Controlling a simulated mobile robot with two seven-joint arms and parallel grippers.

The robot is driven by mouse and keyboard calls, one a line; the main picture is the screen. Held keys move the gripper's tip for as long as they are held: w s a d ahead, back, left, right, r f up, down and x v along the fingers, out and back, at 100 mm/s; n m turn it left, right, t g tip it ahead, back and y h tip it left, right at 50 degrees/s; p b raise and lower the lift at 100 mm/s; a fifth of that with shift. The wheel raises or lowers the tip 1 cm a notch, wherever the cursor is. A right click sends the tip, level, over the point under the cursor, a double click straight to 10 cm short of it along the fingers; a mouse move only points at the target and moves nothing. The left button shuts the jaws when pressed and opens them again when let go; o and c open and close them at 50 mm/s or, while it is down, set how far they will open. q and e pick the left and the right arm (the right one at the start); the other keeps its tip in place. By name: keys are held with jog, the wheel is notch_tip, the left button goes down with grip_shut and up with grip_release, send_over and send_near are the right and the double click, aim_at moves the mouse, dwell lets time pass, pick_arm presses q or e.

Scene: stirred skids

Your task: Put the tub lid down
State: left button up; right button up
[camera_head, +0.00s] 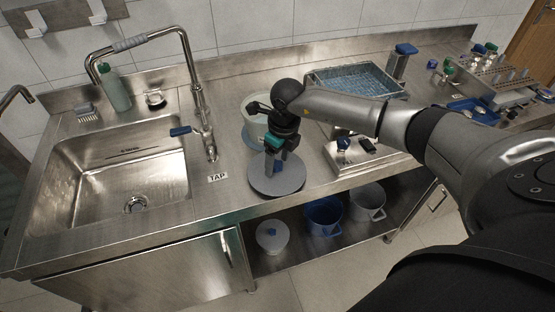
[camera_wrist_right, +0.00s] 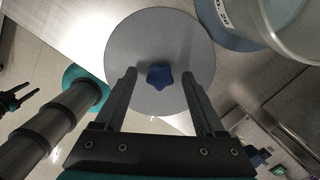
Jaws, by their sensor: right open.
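The tub lid (camera_head: 277,184) is a flat grey disc with a blue star-shaped knob (camera_wrist_right: 159,76). It lies level at the counter's front edge, and in the wrist view the disc (camera_wrist_right: 150,35) covers part of that edge. My right gripper (camera_head: 277,166) is over the lid, pointing down. Its fingers are open, with the knob between the tips and a gap on each side. The pale tub (camera_head: 255,128) stands just behind the lid; it also shows in the wrist view (camera_wrist_right: 290,25). A dark pronged shape at the wrist view's left may be my left gripper (camera_wrist_right: 17,98).
The sink (camera_head: 130,175) and tap (camera_head: 200,125) are to the left, with a "TAP" label (camera_head: 217,177) beside the lid. A wire basket (camera_head: 355,82) and a metal scale-like box (camera_head: 360,155) are to the right. Several pots (camera_head: 323,215) stand on the shelf below.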

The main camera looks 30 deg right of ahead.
aim_at(282, 167)
jog(key=shift+r, duration=0.25)
notch_tip(282, 167, up, 12)
jog(key=s, duration=0.1)
jog(key=shift+s+d+p, duration=0.15)
jog(key=shift+d+p, duration=0.1)
jog(key=shift+p, duration=0.05)
jog(key=shift+f, duration=0.15)
